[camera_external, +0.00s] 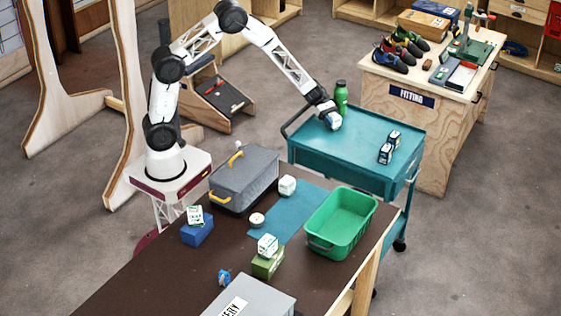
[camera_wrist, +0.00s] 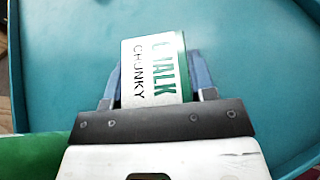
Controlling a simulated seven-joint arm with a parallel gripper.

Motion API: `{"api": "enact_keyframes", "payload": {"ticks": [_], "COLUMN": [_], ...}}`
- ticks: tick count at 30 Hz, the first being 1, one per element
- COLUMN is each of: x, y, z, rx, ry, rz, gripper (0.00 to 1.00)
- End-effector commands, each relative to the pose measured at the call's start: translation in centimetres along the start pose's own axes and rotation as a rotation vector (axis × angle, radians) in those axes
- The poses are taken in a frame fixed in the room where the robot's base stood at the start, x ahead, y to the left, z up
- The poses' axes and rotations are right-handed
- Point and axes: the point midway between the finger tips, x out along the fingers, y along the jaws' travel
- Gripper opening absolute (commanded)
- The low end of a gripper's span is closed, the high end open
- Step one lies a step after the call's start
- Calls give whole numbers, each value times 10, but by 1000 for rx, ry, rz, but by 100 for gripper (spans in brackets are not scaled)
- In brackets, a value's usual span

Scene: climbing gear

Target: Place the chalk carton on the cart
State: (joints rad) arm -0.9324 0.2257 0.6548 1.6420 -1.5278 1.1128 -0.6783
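A white and green carton (camera_wrist: 153,70) lettered "CHALK" and "CHUNKY" sits between the two blue fingers of my gripper (camera_wrist: 155,85) in the wrist view. The fingers close on its sides. In the external view my gripper (camera_external: 326,108) points down at the left end of the teal cart (camera_external: 355,150), with the carton (camera_external: 334,121) below it. The carton is over the cart's top, at or just above its surface; I cannot tell whether it touches. The cart's top also fills the wrist view (camera_wrist: 255,60).
A green bottle (camera_external: 341,97) stands close beside my gripper on the cart. Two small cartons (camera_external: 385,153) stand at the cart's right; its middle is clear. The brown table (camera_external: 150,270) holds a grey toolbox (camera_external: 243,182), a green bin (camera_external: 322,245) and several small cartons.

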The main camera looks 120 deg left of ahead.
Motion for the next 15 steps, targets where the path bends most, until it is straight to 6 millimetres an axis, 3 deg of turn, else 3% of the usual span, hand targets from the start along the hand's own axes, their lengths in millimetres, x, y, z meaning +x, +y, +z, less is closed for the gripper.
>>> {"api": "enact_keyframes", "payload": {"ticks": [1, 5, 15], "x": [0, 0, 0], "y": [0, 0, 0], "z": [0, 0, 1], "rx": [0, 0, 0], "ry": [0, 0, 0], "rz": [0, 0, 0], "gripper": [57, 76, 76]}}
